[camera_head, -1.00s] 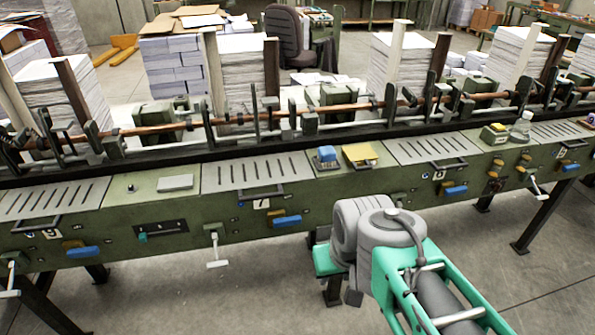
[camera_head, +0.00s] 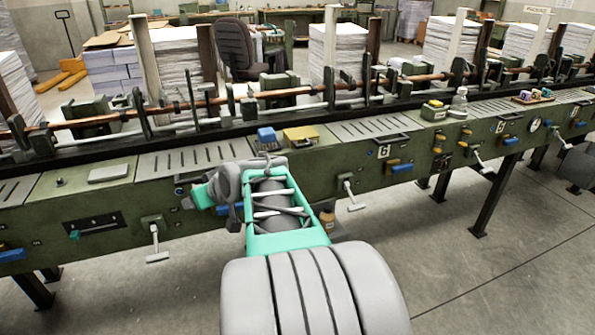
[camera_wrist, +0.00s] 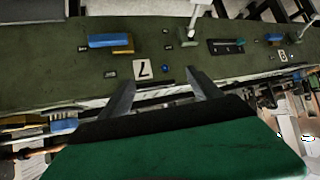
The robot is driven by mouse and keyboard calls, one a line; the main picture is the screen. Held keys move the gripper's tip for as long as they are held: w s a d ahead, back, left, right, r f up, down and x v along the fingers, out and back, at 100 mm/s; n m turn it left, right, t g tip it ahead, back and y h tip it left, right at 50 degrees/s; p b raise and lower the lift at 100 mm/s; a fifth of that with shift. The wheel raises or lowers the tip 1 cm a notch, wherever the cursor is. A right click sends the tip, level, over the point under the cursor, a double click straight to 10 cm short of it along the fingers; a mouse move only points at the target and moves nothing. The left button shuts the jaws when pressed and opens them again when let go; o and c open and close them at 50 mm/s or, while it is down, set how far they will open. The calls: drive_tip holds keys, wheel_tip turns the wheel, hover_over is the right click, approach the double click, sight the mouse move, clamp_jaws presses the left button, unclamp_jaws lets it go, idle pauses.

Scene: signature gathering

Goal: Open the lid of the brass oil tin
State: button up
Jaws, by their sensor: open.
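A brass-yellow box-like thing (camera_head: 300,134), which looks like the oil tin, sits on the green machine's top edge. It is small here, and I cannot tell how its lid stands. A blue object (camera_head: 267,136) is just left of it. In the head view my arm reaches to the machine front below and left of the tin, and its fingertips are hidden. In the wrist view my gripper (camera_wrist: 160,90) has its two fingers apart with nothing between them. They point at the upside-down panel marked 7. I cannot make out the tin there.
The long green machine (camera_head: 345,165) crosses the view, with levers and blue handles jutting from its front. Slotted grey plates (camera_head: 370,128) lie on its top. A copper-coloured rod (camera_head: 210,102) and paper stacks stand behind. The floor (camera_head: 490,260) at front right is clear.

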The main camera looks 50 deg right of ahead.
drive_tip(key=d+f+m+t+h+b, duration=0.2)
drive_tip(key=d+f+b, duration=0.1)
drive_tip(key=d, duration=0.9)
drive_tip(key=m+t+h+b, duration=0.2)
drive_tip(key=t+h+b, duration=0.1)
drive_tip(key=h+b, duration=0.25)
approach(304, 144)
drive_tip(key=w+d+f, duration=0.1)
drive_tip(key=w, duration=0.1)
drive_tip(key=shift+h, duration=0.25)
drive_tip(key=p+x, duration=0.1)
drive_tip(key=x, duration=0.6)
drive_tip(key=shift+w+r, duration=0.1)
drive_tip(key=shift+r, duration=0.05)
drive_tip(key=shift+w+d, duration=0.25)
drive_tip(key=shift+w, duration=0.1)
clamp_jaws()
